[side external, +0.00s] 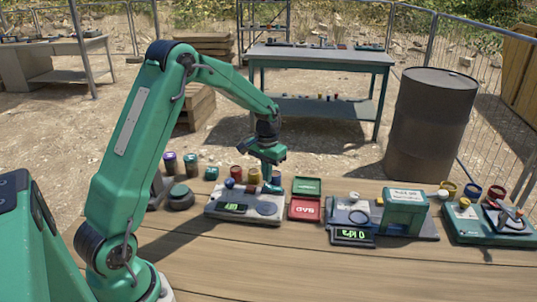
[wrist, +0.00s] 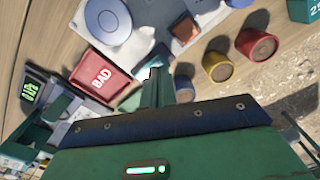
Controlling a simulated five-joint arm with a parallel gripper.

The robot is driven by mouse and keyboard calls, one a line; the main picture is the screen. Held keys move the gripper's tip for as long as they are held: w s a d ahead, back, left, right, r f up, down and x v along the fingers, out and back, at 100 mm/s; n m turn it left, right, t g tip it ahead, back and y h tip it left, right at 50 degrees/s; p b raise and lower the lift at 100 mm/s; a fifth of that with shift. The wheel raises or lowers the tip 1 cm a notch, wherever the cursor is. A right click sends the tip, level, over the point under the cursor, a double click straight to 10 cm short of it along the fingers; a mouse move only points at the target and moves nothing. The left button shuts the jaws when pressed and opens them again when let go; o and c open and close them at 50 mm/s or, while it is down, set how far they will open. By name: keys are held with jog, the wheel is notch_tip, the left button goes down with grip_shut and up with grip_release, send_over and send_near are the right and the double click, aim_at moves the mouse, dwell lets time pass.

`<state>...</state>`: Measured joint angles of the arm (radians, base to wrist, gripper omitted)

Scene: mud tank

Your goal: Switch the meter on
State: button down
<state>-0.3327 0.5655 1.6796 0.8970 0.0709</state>
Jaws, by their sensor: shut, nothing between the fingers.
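A small dark meter box (side external: 352,236) with a lit green readout, seemingly "0 kPa", sits at the front of a grey base with a green press-like frame (side external: 405,208). Its readout also shows at the left of the wrist view (wrist: 29,91). A pale flat unit (side external: 243,217) with another lit green display and a round grey pad stands to its left. I cannot tell which unit is the task's meter, and no switch is clear. My gripper (side external: 272,184) points down, shut and empty, over the back right of the pale unit. Its fingers (wrist: 156,80) hide what lies beneath them.
A red tray marked BAD (side external: 305,209) and a green tray (side external: 307,187) lie between the units. Red, yellow and blue cups (side external: 254,175) stand close by my gripper. A teal unit (side external: 490,222) is at right. The bench front is clear.

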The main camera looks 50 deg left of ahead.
aim_at(267, 186)
jog(key=shift+f, duration=1)
dwell(0.8)
jog(key=shift+r, duration=3.55)
jog(key=shift+r, duration=0.1)
jog(key=s+d+r+m+t, duration=0.1)
jog(key=s+d+r+t, duration=0.2)
jog(key=s+d+r, duration=0.75)
jog(key=s+d+r+m+t, duration=0.1)
jog(key=s+d, duration=0.1)
jog(key=s, duration=0.4)
jog(key=s+d+r+m+t, duration=0.1)
jog(key=s+d, duration=0.2)
jog(key=s, duration=0.4)
jog(key=shift+s+d+t, duration=0.25)
jog(key=shift+t, duration=0.05)
